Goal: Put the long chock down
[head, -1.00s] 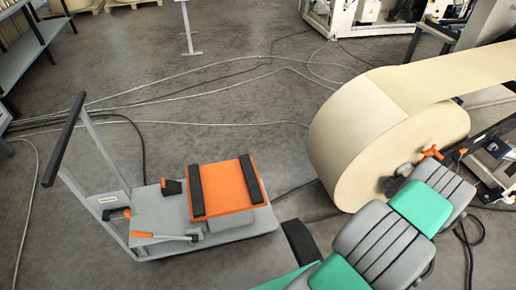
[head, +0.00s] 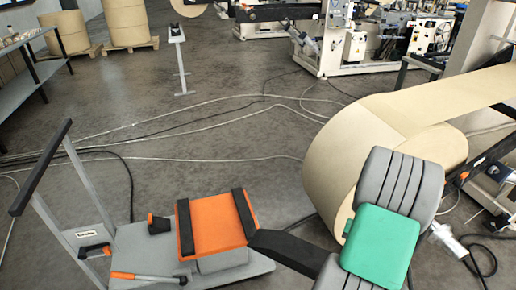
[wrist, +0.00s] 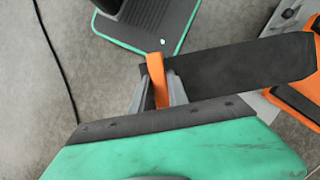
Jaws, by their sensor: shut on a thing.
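The long chock (wrist: 235,68) is a dark bar with an orange grip. In the wrist view my gripper (wrist: 158,95) is shut on this grip, and the bar reaches out to the right. In the head view the chock (head: 285,248) sticks out left from behind my arm, its tip beside the right edge of the cart's orange top. I cannot tell whether it touches the cart. My fingers are hidden by my arm there.
A grey cart (head: 130,250) carries an orange top (head: 212,225) with black strips, a small black-and-orange chock (head: 158,223) and an orange-handled lever (head: 150,276). A big paper roll (head: 335,180) stands right of it. Cables (head: 200,135) cross the floor.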

